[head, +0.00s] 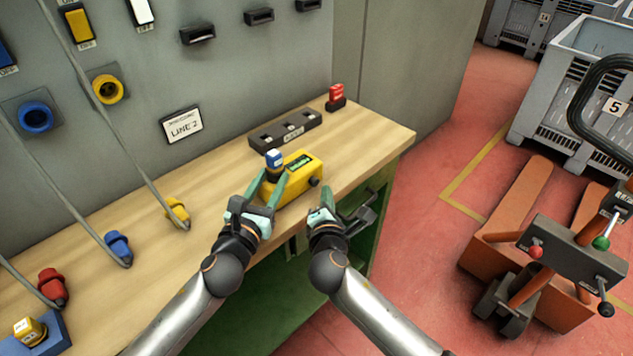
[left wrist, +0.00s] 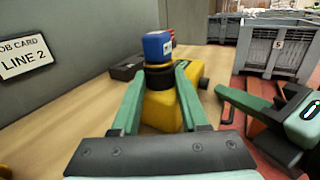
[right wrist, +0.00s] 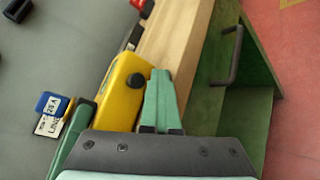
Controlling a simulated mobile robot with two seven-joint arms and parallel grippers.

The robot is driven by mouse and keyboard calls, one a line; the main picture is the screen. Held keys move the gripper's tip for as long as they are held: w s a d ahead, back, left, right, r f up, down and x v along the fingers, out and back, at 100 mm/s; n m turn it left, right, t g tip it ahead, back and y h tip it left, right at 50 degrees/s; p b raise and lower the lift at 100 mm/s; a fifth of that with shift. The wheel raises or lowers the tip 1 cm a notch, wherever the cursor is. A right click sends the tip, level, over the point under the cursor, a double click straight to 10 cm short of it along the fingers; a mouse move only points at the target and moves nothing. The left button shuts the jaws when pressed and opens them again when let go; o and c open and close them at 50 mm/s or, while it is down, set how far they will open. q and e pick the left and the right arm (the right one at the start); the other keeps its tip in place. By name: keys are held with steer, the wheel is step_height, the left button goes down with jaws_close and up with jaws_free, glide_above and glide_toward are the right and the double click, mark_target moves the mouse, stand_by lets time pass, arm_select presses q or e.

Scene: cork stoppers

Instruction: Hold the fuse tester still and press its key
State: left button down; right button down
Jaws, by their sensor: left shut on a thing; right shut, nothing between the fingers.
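The yellow fuse tester (head: 300,176) stands on the workbench near its front edge, a dark screen on top. A blue fuse with a white label (head: 274,158) stands upright in the black collar at its left end; it also shows in the left wrist view (left wrist: 158,47). My left gripper (head: 271,181) is shut around the tester's black collar (left wrist: 159,77), just below the fuse. The round black key (head: 314,181) is on the tester's right end; the right wrist view shows it too (right wrist: 137,80). My right gripper (head: 326,192) is shut and empty, just in front of the key, apparently apart from it.
A dark block with slots (head: 285,131) and a red fuse (head: 336,93) stand behind the tester. Yellow, blue and red plugs on cables lie along the bench at left. A cabinet handle (right wrist: 232,55) sticks out below the bench edge near my right gripper.

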steer(key=shift+w+a+r, duration=0.15)
steer(key=shift+a+r, duration=0.65)
steer(key=shift+a, duration=0.1)
steer(key=shift+s+r, duration=0.3)
steer(key=shift+s+a+f, duration=0.1)
steer(key=shift+s+a, duration=0.05)
steer(key=shift+s, duration=0.05)
steer(key=s+d, duration=0.3)
steer(key=d, duration=0.1)
steer(key=shift+s, duration=0.15)
stand_by(0.7)
